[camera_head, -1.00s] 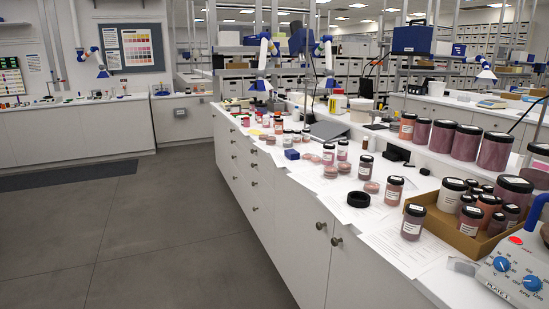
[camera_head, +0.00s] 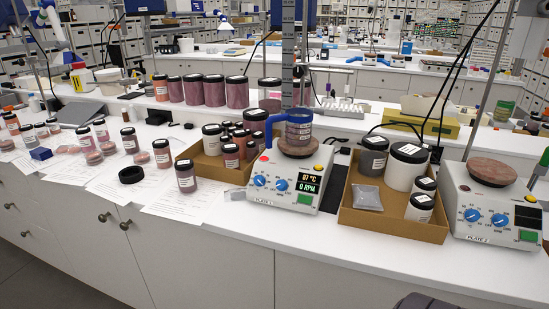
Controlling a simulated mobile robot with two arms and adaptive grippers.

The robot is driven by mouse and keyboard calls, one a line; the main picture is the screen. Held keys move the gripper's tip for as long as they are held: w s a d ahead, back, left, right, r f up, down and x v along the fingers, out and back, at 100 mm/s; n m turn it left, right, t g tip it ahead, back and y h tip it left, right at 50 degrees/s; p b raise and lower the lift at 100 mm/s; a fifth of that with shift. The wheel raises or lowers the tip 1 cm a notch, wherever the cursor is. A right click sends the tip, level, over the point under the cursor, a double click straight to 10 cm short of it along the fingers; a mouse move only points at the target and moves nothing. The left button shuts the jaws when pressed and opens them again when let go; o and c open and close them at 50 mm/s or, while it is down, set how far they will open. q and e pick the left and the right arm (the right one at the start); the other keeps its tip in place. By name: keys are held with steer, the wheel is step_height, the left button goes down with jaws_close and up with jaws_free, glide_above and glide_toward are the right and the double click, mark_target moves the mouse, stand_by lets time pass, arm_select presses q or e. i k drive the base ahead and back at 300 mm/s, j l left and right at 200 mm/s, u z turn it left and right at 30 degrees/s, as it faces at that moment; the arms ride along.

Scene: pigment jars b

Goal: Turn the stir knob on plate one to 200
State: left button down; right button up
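Plate one (camera_head: 291,207), a white hot plate labelled PLATE 1, stands on the bench in the middle of the head view. Its front has two blue knobs, a left knob (camera_head: 259,181) and a right knob (camera_head: 281,184). The small print around them is too small to read, so I cannot tell surely which is the stir knob. Its display (camera_head: 308,183) reads 87 °C and 0 RPM. A glass vessel (camera_head: 299,128) with reddish contents stands on its round top, with a blue clamp around it. Neither gripper is in view.
Cardboard trays of jars flank plate one, left (camera_head: 212,168) and right (camera_head: 392,223). Plate two (camera_head: 489,207) stands farther right. The bench front before plate one is clear. A dark shape shows at the bottom edge.

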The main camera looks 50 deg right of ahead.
mark_target(281, 184)
steer(key=z, duration=1.65)
